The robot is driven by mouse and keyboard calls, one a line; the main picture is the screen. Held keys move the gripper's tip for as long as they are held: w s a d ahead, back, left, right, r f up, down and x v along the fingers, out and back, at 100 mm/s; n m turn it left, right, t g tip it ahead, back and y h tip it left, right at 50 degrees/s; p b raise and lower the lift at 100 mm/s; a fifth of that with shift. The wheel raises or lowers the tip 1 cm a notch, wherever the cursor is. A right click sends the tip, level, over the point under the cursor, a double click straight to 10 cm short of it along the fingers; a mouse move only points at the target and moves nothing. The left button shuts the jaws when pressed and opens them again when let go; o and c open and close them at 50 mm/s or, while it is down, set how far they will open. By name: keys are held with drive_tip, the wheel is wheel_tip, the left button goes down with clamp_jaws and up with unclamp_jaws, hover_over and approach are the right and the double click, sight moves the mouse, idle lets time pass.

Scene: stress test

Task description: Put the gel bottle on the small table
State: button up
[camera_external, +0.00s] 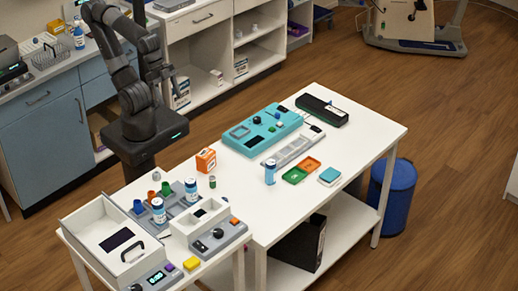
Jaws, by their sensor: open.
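Several small white bottles with blue caps or labels are in view, and I cannot tell which is the gel bottle. One bottle (270,172) stands upright on the long white table (345,150). Another bottle (78,34) stands on the counter at the upper left. Two more, a front bottle (158,210) and a rear bottle (192,190), stand by a grey rack on the smaller white table (65,236) at the lower left. My gripper (166,88) hangs from my folded black arm in front of the cabinets, small and dark, open, away from all these bottles.
A teal device (262,130), a black case (322,110), an orange box (205,160) and green and orange trays (296,174) are on the long table. A white box with a handle (97,237) crowds the smaller table. A blue bin (394,190) stands right.

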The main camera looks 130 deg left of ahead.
sight(271, 172)
idle(0.4)
